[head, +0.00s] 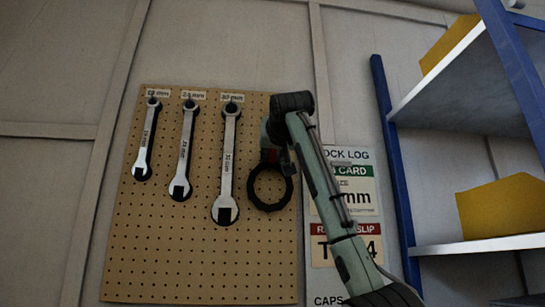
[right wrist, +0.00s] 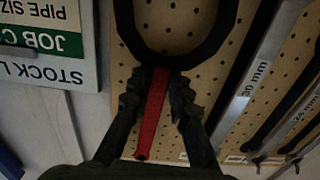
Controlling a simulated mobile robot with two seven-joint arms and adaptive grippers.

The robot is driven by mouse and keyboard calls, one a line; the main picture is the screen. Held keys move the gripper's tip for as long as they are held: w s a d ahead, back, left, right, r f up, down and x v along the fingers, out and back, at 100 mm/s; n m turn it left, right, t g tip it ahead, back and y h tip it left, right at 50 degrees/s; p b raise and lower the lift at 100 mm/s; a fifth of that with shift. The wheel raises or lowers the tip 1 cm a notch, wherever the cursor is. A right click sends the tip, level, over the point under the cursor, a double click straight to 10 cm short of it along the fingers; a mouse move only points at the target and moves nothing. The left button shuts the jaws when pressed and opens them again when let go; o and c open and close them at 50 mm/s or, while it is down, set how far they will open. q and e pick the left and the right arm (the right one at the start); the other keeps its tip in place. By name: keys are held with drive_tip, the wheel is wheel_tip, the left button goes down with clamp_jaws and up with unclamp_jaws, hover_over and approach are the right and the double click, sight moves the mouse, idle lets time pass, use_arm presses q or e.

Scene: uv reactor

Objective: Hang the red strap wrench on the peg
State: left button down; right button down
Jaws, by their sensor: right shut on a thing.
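The red strap wrench has a black strap loop (head: 269,207) hanging below a short red handle, in front of the pegboard's right part. My right gripper (head: 272,150) is shut on the handle, and the arm hides most of it in the head view. In the right wrist view the red handle (right wrist: 152,112) lies between the two dark fingers (right wrist: 158,88), with the loop (right wrist: 176,61) beyond them. I cannot make out a free peg; the arm covers the board's upper right corner. Whether the wrench touches the board is unclear. My left gripper is not in view.
The pegboard (head: 150,240) holds three wrenches on its left and middle; the largest one (head: 228,165) hangs just left of the loop. Stock cards (head: 358,200) are on the wall at right. A blue-framed shelf (head: 470,248) with yellow bins (head: 500,208) stands farther right.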

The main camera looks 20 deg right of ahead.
drive_tip(key=c, duration=1.3)
unclamp_jaws()
drive_tip(key=shift+c, duration=0.2)
drive_tip(key=s+a, duration=0.2)
drive_tip(key=s, duration=1)
drive_tip(key=shift+a, duration=0.15)
